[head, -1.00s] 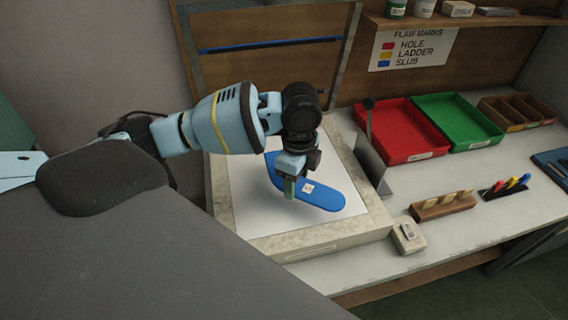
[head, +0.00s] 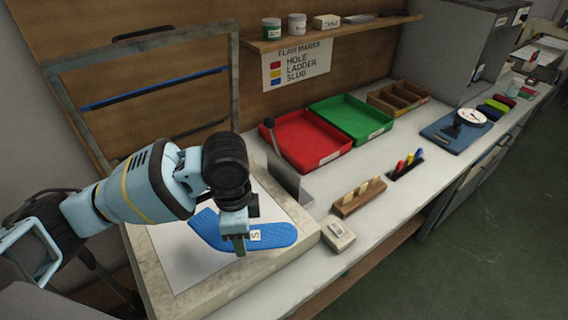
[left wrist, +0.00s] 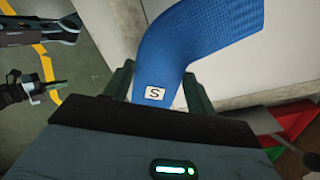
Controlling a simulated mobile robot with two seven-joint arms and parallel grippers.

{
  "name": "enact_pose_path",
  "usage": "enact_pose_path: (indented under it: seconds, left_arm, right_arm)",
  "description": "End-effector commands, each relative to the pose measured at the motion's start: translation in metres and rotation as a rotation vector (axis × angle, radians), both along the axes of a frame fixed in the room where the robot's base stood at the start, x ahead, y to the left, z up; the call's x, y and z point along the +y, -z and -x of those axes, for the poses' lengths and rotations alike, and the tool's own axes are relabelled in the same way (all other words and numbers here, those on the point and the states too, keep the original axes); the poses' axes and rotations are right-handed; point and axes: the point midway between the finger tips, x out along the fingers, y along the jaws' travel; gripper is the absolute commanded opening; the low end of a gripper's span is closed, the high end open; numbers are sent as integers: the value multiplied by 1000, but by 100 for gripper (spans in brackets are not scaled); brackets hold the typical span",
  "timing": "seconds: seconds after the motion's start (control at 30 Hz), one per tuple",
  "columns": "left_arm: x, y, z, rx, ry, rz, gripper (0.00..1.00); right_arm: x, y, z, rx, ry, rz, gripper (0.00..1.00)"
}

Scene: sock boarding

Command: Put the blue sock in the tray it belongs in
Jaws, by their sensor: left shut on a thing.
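The blue sock (head: 270,235) is flat and bent, with a white tag marked "S" near my fingers. My left gripper (head: 240,245) is shut on it over the white panel (head: 165,243). I cannot tell how much gap lies beneath. The left wrist view shows the sock (left wrist: 205,40) between my left fingers (left wrist: 158,95). A red tray (head: 312,142) and a green tray (head: 352,119) stand side by side behind and to the right, and look empty. What looks like my right gripper (left wrist: 48,88) is at the left wrist view's edge; its jaws are unclear.
A grey upright plate (head: 290,180) stands between the panel and the red tray. A brown divided box (head: 398,98), a wooden holder (head: 358,198), markers (head: 405,165) and a small beige box (head: 338,234) are on the bench. A flaw-marks sign (head: 297,66) hangs behind.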

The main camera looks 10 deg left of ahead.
Motion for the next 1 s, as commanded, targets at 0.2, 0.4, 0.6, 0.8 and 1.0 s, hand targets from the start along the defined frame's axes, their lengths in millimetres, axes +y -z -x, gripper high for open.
enact_pose_path:
  seconds: [0.2,0.4,0.6,0.8,1.0]
  left_arm:
    - [13,-10,7,-7,-387,0,35]
    - [23,-18,16,-6,-751,3,35]
    - [31,-23,24,-1,-1044,5,35]
    - [34,-26,28,4,-1191,5,35]
    - [34,-26,29,5,-1214,4,35]
  right_arm:
    - [0,0,0,0,1,-1,0]
    - [1,0,0,0,2,-2,0]
    - [1,0,0,0,2,-2,0]
    - [1,0,0,0,2,-2,0]
    - [1,0,0,0,1,-1,0]
